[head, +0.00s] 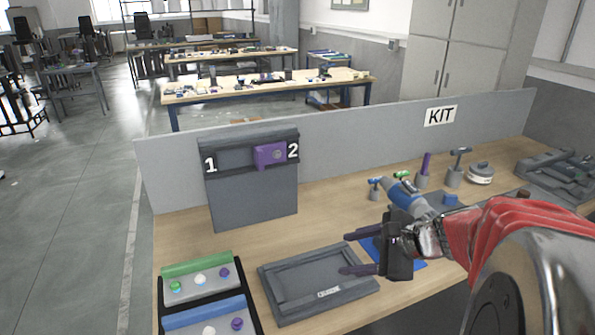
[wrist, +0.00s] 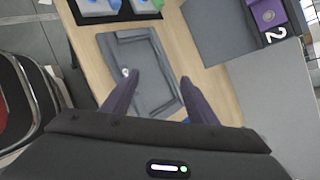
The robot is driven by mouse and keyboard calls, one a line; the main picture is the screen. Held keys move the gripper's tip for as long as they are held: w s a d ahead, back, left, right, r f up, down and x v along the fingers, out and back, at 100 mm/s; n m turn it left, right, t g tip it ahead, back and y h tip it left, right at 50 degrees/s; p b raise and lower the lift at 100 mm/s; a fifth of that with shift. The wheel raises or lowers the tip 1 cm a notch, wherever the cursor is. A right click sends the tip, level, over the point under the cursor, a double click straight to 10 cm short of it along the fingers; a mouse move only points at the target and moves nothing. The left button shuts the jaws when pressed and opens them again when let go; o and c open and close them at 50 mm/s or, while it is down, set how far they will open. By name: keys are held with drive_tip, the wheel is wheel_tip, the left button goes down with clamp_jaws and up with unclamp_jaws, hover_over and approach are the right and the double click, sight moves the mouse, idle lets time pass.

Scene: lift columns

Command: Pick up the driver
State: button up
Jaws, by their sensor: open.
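My gripper (head: 346,254) is open and empty above the right edge of a grey recessed tray (head: 272,292) in the head view. In the wrist view its dark purple fingers (wrist: 160,76) stand apart over the same tray (wrist: 106,55). I cannot tell for sure which tool is the driver. Candidates stand behind my gripper at the back of the bench: a purple-handled tool (head: 426,163) upright in a grey holder, a T-handled tool (head: 460,152) in another holder, and a blue-and-grey cylindrical tool (head: 405,193) partly hidden by my gripper. None of these shows in the wrist view.
A grey panel marked 1 and 2 (head: 250,195) holds a purple block (head: 270,155). A round grey container (head: 480,173) and a grey fixture (head: 560,172) are right. A partition (head: 350,135) closes the back.

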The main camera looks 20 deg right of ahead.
drive_tip(key=s+d+f+m+t+h, duration=0.1)
drive_tip(key=d+m+t+h, duration=0.3)
drive_tip(key=d+m, duration=0.9)
drive_tip(key=s+d+t, duration=0.1)
drive_tip(key=d, duration=0.8)
drive_tip(key=shift+f+h, duration=0.3)
drive_tip(key=shift+f, duration=0.05)
drive_tip(key=shift+x, duration=4.35)
drive_tip(key=shift+r+x, duration=0.2)
drive_tip(key=shift+x, duration=2.4)
drive_tip(key=shift+w+d, duration=0.1)
